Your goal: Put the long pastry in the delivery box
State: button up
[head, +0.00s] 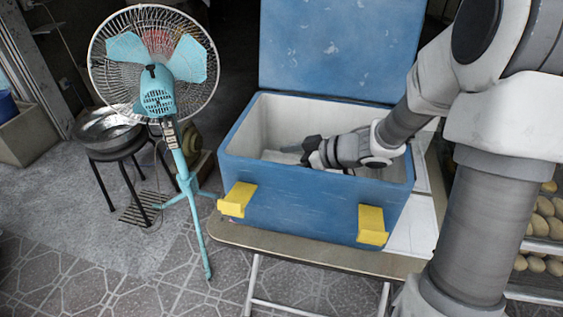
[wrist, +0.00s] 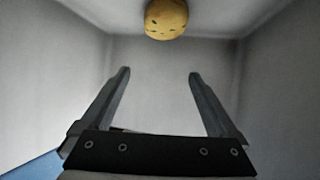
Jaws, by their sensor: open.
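The delivery box (head: 300,212) is a blue chest with white inner walls and its lid raised at the back. My gripper (head: 290,153) reaches down inside it from the right, below the rim. In the wrist view my gripper (wrist: 159,73) has its two fingers wide apart with nothing between them. A yellow-brown pastry (wrist: 166,19) with dark green spots is inside the box, beyond the fingertips and apart from them. It shows a rounded outline, so I cannot tell its length. The pastry is not visible in the head view.
The box stands on a folding table (head: 235,238). Two yellow latches (head: 237,199) stick out from its front. A teal fan (head: 158,90) and a dark stool (head: 110,150) with a metal bowl stand at left. Racks of pastries (head: 545,225) are at right.

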jog(key=p+v, duration=0.2)
jog(key=v, duration=0.5)
jog(key=shift+p, duration=0.3)
jog(key=shift+s+d, duration=0.1)
jog(key=w+d+r+m+t+h, duration=0.3)
jog(key=w+d+r+t+h, duration=0.15)
jog(key=r+h, duration=0.2)
jog(key=s+d+r+m+h, duration=0.4)
jog(key=d+r+h, duration=0.1)
jog(key=d+r, duration=0.1)
jog(key=s+a+m+g+y, duration=0.1)
jog(key=s+a+m+g, duration=0.15)
jog(key=s, duration=0.85)
jog(key=s+a+m+g, duration=0.2)
jog(key=s+a+g, duration=0.15)
jog(key=s, duration=0.75)
notch_tip(320, 180, up, 17)
jog(key=p, duration=1.8)
jog(key=shift+w+r+t, duration=0.15)
jog(key=shift+w+t, duration=0.15)
jog(key=shift+t, duration=0.05)
